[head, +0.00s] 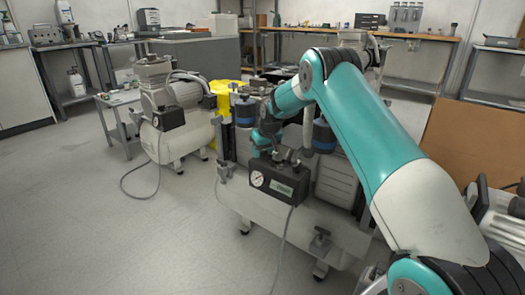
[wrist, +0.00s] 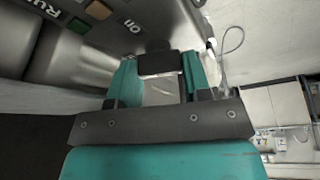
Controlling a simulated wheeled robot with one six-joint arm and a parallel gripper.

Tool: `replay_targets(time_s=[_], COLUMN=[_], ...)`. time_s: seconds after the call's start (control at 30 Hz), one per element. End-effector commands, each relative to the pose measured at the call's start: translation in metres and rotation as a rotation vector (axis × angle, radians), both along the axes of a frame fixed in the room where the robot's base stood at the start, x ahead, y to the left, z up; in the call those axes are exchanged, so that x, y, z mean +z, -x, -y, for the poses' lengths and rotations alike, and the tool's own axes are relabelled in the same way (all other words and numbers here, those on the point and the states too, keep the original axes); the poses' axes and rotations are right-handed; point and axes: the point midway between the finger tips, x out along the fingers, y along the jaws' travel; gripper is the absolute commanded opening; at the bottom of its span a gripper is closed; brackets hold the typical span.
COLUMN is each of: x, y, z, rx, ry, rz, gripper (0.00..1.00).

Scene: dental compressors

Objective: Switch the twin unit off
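The twin unit (head: 320,222) stands in the middle of the head view, with a pale tank and blue-banded parts (head: 325,137) on top. Its dark control box (head: 278,184) carries a round white gauge. A panel (wrist: 140,20) with an "on" label, a green patch (wrist: 76,26) and an orange patch (wrist: 99,9) lies beyond.
Another compressor (head: 172,115) with a cable on the floor stands to the left. A yellow object (head: 226,97) is behind. A brown panel (head: 470,140) and a further machine (head: 497,220) are at right.

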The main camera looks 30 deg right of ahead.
Motion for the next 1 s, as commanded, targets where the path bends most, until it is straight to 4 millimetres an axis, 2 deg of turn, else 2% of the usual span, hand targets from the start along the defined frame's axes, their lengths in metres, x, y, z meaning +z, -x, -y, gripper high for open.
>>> replay_targets(time_s=[0.17,0.47,0.77,0.8,0.9,1.0], x=[0.0046,0.0021,0.0002,0.0002,0.0002,0.0002], y=[0.0002,-0.0002,-0.0005,-0.0005,-0.0005,-0.0004], z=[0.0011,0.0011,0.0008,0.0008,0.0008,0.0009], rx=[0.072,0.374,0.399,0.399,0.399,0.399], ry=[-0.002,-0.002,0.000,0.000,0.000,0.000], rz=[-0.003,-0.001,0.001,0.001,0.001,0.000], gripper=[0.21,0.21,0.21,0.47,0.70,0.70])
